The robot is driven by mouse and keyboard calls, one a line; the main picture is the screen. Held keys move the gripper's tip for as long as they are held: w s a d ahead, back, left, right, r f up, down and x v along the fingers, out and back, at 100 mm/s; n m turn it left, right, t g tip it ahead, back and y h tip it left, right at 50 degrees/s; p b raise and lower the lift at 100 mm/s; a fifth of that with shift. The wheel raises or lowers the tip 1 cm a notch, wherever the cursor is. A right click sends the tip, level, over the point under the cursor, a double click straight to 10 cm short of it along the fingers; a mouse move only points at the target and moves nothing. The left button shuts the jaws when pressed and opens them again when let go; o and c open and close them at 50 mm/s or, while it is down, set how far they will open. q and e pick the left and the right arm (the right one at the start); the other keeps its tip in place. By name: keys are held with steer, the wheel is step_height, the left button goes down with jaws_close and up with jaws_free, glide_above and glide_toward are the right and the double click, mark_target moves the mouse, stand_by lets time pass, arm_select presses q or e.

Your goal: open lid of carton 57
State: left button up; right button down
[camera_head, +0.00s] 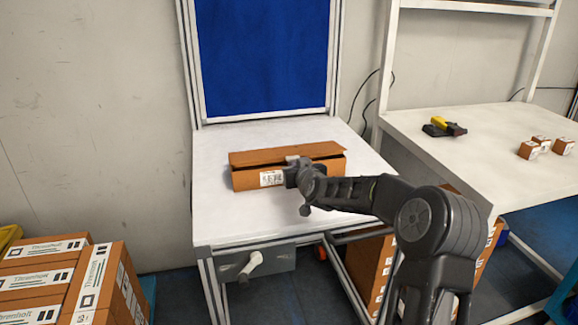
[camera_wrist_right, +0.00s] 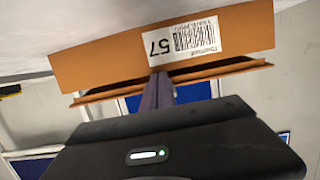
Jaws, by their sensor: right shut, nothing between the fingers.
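Carton 57 (camera_head: 245,181) is a long, low brown box on the white table. Its white label with the number 57 and a barcode shows upside down in the right wrist view (camera_wrist_right: 190,42). Its lid (camera_head: 265,155) stands slightly raised, with a dark gap between lid edge and front wall. My right gripper (camera_head: 292,170) is shut and empty at the front of the carton, right of the label. In the right wrist view its fingertips (camera_wrist_right: 158,76) are at the lid-side edge beside the label; whether they touch is unclear. My left gripper is out of view.
The white table (camera_head: 225,220) is clear around the carton, with a blue panel (camera_head: 262,60) behind. A second table (camera_head: 480,140) at right holds a yellow-black scanner (camera_head: 443,127) and small boxes (camera_head: 540,146). Stacked cartons (camera_head: 45,270) stand at lower left.

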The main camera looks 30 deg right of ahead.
mark_target(293, 157)
steer(key=shift+r, duration=0.1)
steer(key=shift+w+d+r+p, duration=0.1)
steer(key=shift+w+r+p, duration=0.15)
steer(key=shift+r+p, duration=0.35)
steer(key=shift+w+d+r+p, duration=0.1)
steer(key=shift+w+r+p, duration=0.15)
steer(key=shift+r, duration=0.65)
steer(key=shift+w+r+p, duration=0.2)
steer(key=shift+r+p, duration=0.25)
steer(key=shift+r, duration=0.05)
steer(key=shift+w+d+r+p, duration=0.2)
steer(key=shift+w+r+p, duration=0.3)
steer(key=shift+r+p, duration=0.3)
steer(key=shift+r, duration=0.1)
